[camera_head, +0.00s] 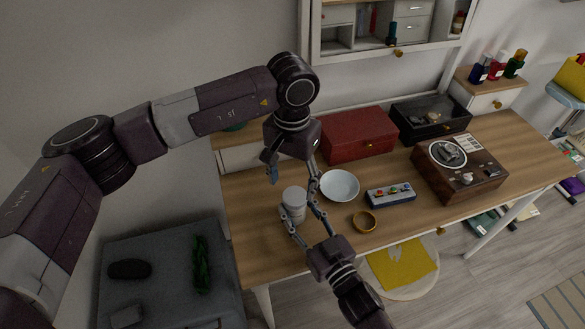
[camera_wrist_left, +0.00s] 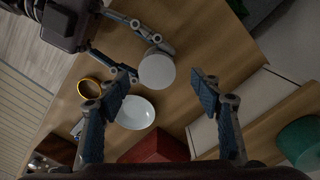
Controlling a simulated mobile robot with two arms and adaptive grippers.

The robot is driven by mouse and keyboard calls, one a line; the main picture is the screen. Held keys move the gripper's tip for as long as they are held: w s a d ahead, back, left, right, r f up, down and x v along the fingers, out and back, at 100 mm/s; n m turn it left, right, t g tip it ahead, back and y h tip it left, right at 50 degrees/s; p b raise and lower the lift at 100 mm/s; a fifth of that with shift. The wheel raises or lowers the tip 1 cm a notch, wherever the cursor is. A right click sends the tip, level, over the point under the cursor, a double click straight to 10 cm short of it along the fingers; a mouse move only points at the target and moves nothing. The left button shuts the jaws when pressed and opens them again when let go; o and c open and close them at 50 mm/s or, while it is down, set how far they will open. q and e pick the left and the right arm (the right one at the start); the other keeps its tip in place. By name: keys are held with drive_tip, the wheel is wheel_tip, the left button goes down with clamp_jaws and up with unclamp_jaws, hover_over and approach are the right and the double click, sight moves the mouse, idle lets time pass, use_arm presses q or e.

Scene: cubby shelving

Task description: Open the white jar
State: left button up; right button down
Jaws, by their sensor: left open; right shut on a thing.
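The white jar (camera_head: 293,203) stands upright on the wooden desk near its left end, with its round lid on top. My right gripper (camera_head: 297,212) reaches in from the lower right and is shut on the jar's body, one finger on each side. My left gripper (camera_head: 291,178) hangs above the jar, pointing down, open and empty. In the left wrist view the jar's pale lid (camera_wrist_left: 157,71) lies between the left gripper's two spread fingers (camera_wrist_left: 163,88), apart from them.
A white bowl (camera_head: 340,186) stands close right of the jar. A gold ring (camera_head: 364,221), a button box (camera_head: 391,195), a red box (camera_head: 357,133), a black case (camera_head: 431,120) and a record player (camera_head: 459,167) are further right. The desk's front left is clear.

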sight(292, 197)
use_arm(q)
drive_tip(key=shift+f, duration=2.1)
drive_tip(key=shift+c, duration=0.2)
